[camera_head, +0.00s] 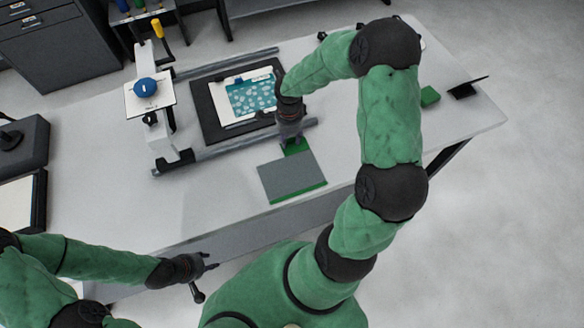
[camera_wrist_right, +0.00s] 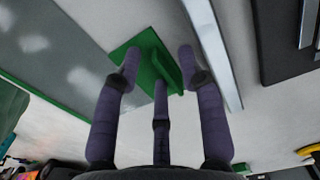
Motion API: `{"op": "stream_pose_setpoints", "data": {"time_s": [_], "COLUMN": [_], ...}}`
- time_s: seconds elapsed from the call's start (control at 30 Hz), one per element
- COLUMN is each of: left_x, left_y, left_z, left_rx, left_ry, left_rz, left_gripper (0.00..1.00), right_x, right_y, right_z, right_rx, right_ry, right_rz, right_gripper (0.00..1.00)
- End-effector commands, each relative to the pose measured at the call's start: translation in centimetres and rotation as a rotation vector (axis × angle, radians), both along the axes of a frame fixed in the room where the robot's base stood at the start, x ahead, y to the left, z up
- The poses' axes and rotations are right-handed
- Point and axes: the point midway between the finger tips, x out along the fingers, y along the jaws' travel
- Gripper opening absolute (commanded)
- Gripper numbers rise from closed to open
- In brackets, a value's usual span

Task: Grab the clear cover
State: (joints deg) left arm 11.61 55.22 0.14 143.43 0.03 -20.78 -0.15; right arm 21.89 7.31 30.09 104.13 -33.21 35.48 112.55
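The cover is a flat grey, see-through-looking panel (camera_head: 288,177) with green edging and a green grip tab (camera_head: 296,147). It lies on the table in front of the printing frame. In the right wrist view the panel (camera_wrist_right: 65,55) is at the upper left and its raised green tab (camera_wrist_right: 158,62) is at top centre. My right gripper (camera_head: 292,138) is over the tab. Its fingers (camera_wrist_right: 158,68) are apart on either side of the tab's upright part; I cannot tell whether they touch it. My left gripper (camera_head: 209,269) is empty, fingers apart, off the table's front edge.
A black board (camera_head: 207,112) with a white sheet and teal patterned print (camera_head: 253,97) lies between metal rails. A stand with a blue knob (camera_head: 145,88) is at the left. A small green block (camera_head: 430,96) lies at the right. The table's front left is clear.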

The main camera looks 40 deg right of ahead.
Motion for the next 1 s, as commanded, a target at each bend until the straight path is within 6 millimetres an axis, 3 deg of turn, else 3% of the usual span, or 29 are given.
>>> {"op": "stream_pose_setpoints", "data": {"time_s": [0.3, 0.43, 1.0], "left_x": [0.0, 0.0, 0.0], "left_y": [0.0, 0.0, 0.0], "left_z": [-0.05, -0.05, 0.13], "left_rx": [0.0, 0.0, 0.0], "left_ry": [0.0, 0.0, 0.0], "left_rz": [0.0, 0.0, 0.0], "left_gripper": [0.4, 0.4, 0.4], "right_x": [0.03, 0.04, 0.09], "right_y": [-0.03, -0.02, -0.04], "right_z": [-0.36, -0.35, 0.34], "right_rx": [0.0, 0.0, -0.001], "right_ry": [-0.001, -0.001, -0.003], "right_rz": [0.0, 0.0, 0.0], "right_gripper": [0.37, 0.0, 0.0]}}
